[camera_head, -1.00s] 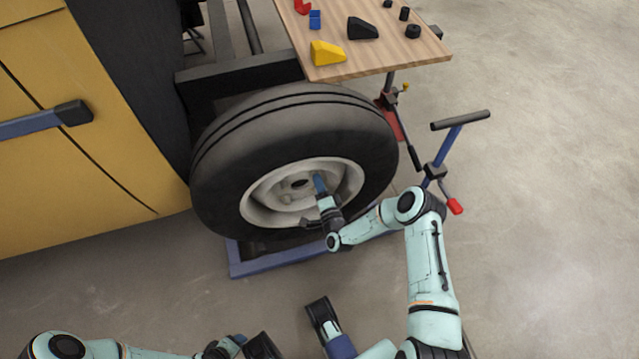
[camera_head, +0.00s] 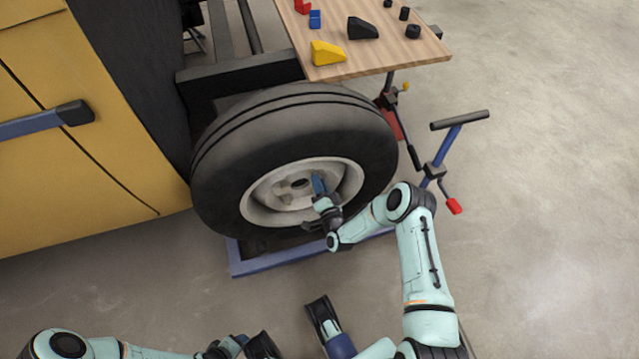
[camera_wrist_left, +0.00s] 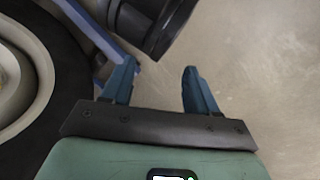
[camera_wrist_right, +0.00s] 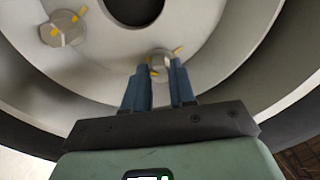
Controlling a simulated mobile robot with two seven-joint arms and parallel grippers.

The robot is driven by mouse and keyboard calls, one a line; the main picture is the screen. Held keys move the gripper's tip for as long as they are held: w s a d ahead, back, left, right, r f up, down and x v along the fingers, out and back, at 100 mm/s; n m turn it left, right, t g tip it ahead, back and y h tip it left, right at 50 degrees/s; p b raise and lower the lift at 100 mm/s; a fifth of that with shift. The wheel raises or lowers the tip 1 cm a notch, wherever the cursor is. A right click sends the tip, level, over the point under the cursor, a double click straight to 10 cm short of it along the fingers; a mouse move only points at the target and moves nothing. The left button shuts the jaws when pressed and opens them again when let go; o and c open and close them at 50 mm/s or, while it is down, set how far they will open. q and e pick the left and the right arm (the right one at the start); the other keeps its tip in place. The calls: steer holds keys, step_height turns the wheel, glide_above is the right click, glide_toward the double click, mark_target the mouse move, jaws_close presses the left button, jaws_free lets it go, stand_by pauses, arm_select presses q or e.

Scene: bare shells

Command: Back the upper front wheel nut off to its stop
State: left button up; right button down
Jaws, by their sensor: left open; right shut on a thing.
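The big black-tyred wheel (camera_head: 225,165) has a pale rim (camera_head: 262,205) facing me. My right gripper (camera_head: 319,184) reaches the rim's right side near the hub. In the right wrist view its blue fingers (camera_wrist_right: 160,80) are shut on a grey wheel nut (camera_wrist_right: 160,60) with yellow marks. The fingers hide part of that nut. Another nut (camera_wrist_right: 62,30) with yellow marks sits on the rim to the left, apart from the fingers. My left gripper (camera_wrist_left: 160,85) is open and empty, away from the wheel, low in the head view.
A wooden table (camera_head: 405,57) with several small blocks stands behind the wheel. A blue stand with a black handle (camera_head: 460,120) is right of the wheel. A blue frame (camera_head: 275,259) lies under it. A yellow vehicle body (camera_head: 90,165) fills the left. The floor at right is clear.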

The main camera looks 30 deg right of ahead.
steer(key=shift+d, duration=0.1)
steer(key=c, duration=0.9)
jaws_free()
steer(key=shift+c, duration=0.2)
steer(key=shift+s, duration=0.1)
arm_select(q)
steer(key=shift+g+h, duration=0.3)
steer(key=shift+g, duration=0.4)
steer(key=s+r+p, duration=0.1)
steer(key=s+d+r, duration=0.1)
steer(key=s+d+r+p, duration=0.1)
steer(key=s, duration=0.1)
steer(key=shift+p, duration=0.3)
arm_select(e)
steer(key=v, duration=1.3)
steer(key=shift+s, duration=0.15)
